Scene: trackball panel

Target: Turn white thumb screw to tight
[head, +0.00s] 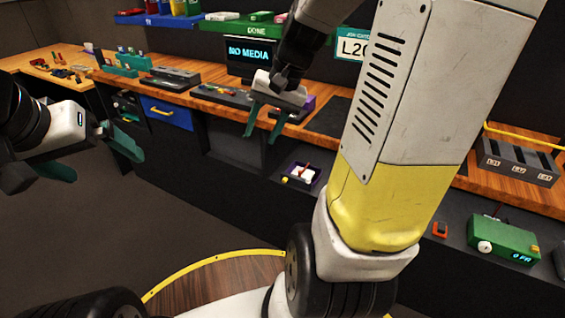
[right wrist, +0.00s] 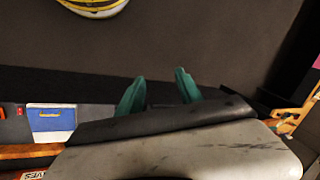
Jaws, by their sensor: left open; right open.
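A green box (head: 505,237) with a small lit display sits on the lower dark ledge at the right of the head view. A round white knob (head: 485,247) is on its front left; it looks like the white thumb screw, but its setting is too small to read. My right gripper (head: 264,124) is open and empty, in front of the wooden bench, well left of the knob. Its spread green fingers also show in the right wrist view (right wrist: 160,92), with no knob there. My left gripper (head: 95,158) is open and empty at the far left, away from the bench.
The wooden bench (head: 330,120) carries a grey slotted block (head: 518,160) at the right and several tools at the left. My right arm hides part of the bench.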

